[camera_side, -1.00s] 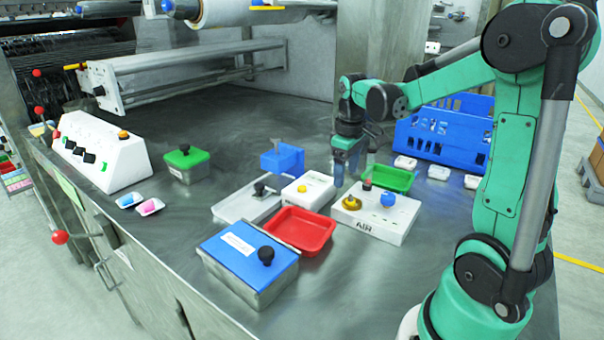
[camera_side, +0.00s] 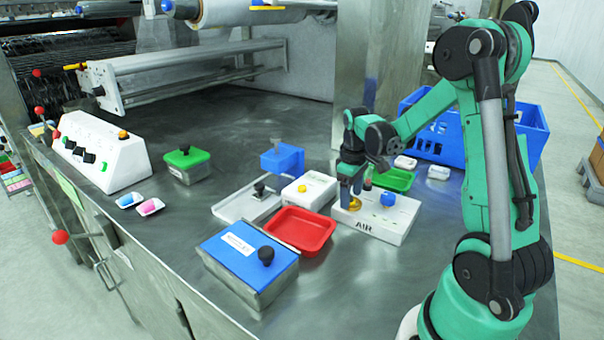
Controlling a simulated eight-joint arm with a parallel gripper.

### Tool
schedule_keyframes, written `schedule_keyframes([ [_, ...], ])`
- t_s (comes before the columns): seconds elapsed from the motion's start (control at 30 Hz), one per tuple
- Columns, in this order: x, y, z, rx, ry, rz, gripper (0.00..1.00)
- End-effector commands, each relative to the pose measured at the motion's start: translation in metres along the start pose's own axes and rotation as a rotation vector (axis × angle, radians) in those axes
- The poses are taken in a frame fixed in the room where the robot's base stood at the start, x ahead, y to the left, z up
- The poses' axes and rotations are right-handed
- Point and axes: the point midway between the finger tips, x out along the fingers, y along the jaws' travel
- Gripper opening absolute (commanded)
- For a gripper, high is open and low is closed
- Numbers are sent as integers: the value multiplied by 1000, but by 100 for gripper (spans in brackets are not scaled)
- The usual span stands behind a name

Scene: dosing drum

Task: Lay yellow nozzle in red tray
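The yellow nozzle (camera_side: 354,204) sits on the white block marked AIR (camera_side: 378,226), at its left end. My gripper (camera_side: 351,198) points down at the nozzle, with its blue-grey fingers low around it and partly hiding it. A gap shows between the fingers, but I cannot tell whether they touch the nozzle. The red tray (camera_side: 300,246) lies on the metal table just left of the block, and it is empty.
A blue knob (camera_side: 388,199) and a dark, red-topped piece (camera_side: 367,184) stand on the AIR block near my gripper. A green tray (camera_side: 398,181) is behind. A blue-lidded box (camera_side: 240,250) and a white box (camera_side: 309,188) flank the red tray.

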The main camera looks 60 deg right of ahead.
Motion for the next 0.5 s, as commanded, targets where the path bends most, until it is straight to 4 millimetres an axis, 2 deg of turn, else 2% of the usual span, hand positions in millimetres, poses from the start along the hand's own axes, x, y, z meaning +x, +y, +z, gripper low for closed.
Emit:
schedule_keyframes([
  [0.03,0,0,0,0,0,0,45],
  [0.2,0,0,0,0,0,0,0],
  [0.5,0,0,0,0,0,0,0],
])
